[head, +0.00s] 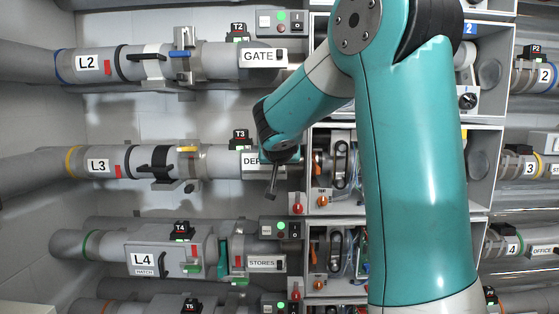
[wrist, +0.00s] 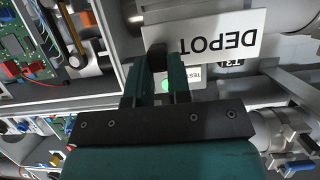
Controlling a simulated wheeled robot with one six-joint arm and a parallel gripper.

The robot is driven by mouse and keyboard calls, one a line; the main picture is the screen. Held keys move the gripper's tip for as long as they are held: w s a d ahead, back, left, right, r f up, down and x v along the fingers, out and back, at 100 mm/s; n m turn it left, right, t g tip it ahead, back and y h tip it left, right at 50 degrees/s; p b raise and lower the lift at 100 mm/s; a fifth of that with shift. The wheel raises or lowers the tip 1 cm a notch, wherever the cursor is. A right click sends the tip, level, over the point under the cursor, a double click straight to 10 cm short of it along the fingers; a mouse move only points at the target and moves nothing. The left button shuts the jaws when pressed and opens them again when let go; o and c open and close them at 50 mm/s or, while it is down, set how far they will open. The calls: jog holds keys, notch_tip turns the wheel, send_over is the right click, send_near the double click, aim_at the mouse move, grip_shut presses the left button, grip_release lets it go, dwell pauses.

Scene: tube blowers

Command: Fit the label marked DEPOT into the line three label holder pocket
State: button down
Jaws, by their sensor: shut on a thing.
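The DEPOT label (wrist: 219,36) is a white plate with black letters, upside down in the wrist view. My gripper (wrist: 160,60) is shut on its edge at the letter T end. In the head view the label (head: 249,166) shows at the front end of the L3 tube (head: 97,166), with its right part hidden by my wrist. The line three label holder pocket is covered by the label and my arm. I cannot tell whether the label is in the pocket, touching it or in front of it.
Line two's holder bears a GATE label (head: 257,57) above, and line four's a STORES label (head: 262,263) below. A black T3 tag (head: 240,138) sits just above the DEPOT label. Open boxes with wiring and knobs (head: 322,170) stand close on the right.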

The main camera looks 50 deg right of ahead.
jog(key=shift+f+b+x, duration=0.2)
jog(key=shift+b+x, duration=0.35)
jog(key=shift+x, duration=0.8)
jog(key=shift+f+b+x, duration=0.2)
jog(key=shift+b+x, duration=0.3)
jog(key=shift+x, duration=0.8)
jog(key=shift+s+a+f+b, duration=0.15)
jog(key=shift+f+b, duration=0.15)
jog(key=shift+b, duration=0.05)
jog(key=c, duration=1)
grip_release()
jog(key=shift+b+v, duration=2.4)
jog(key=shift+v, duration=6.25)
